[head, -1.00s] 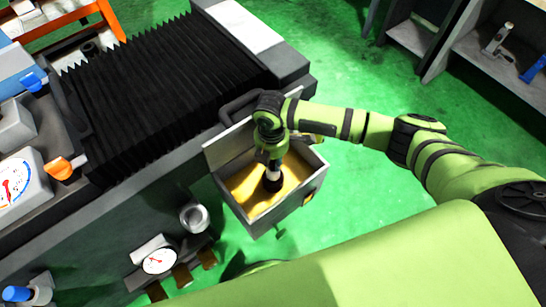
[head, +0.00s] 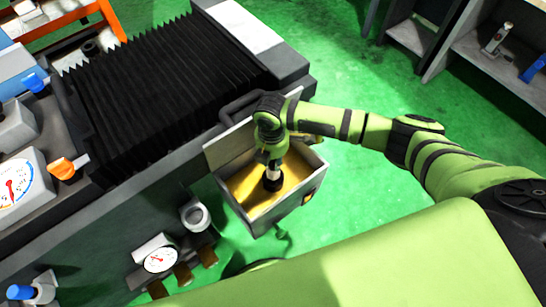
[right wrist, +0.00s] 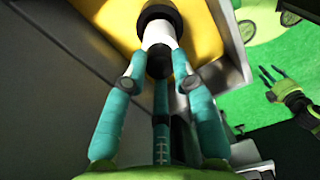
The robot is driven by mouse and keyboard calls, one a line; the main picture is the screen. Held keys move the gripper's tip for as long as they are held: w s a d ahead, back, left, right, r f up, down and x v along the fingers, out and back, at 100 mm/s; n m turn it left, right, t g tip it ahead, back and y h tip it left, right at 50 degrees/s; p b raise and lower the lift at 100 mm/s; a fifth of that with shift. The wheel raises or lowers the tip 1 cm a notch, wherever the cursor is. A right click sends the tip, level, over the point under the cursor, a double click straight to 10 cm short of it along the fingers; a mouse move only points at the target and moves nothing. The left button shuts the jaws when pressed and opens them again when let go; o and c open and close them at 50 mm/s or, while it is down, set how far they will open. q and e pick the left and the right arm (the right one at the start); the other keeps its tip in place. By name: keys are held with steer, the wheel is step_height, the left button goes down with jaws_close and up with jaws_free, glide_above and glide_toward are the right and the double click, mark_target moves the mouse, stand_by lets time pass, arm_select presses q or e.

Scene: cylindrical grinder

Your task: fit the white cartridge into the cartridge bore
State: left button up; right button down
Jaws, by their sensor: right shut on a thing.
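The white cartridge (head: 272,172) is upright in an open metal box with a yellow inside. My right gripper (right wrist: 158,62) is shut on the cartridge near its dark near end; the white body (right wrist: 158,35) also shows in the right wrist view. A wider black ring (right wrist: 157,13) surrounds the cartridge's far end. I cannot tell whether this ring belongs to the cartridge or to the bore; the bore opening is hidden. My left gripper (right wrist: 270,82) shows in the right wrist view, open and empty, away from the box.
The box (head: 262,222) has raised walls close around my right gripper. A grey machine with black bellows (head: 170,85) stands to the left, with a dial gauge (head: 160,260) and a round fitting (head: 196,216) beside the box.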

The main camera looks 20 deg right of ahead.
mark_target(273, 169)
steer(key=shift+p, duration=0.35)
stand_by(0.4)
steer(key=shift+f+b, duration=1.95)
steer(key=shift+f, duration=0.9)
steer(key=c, duration=0.9)
jaws_free()
step_height(273, 169, up, 12)
steer(key=shift+w+a, duration=0.1)
steer(key=shift+a, duration=0.05)
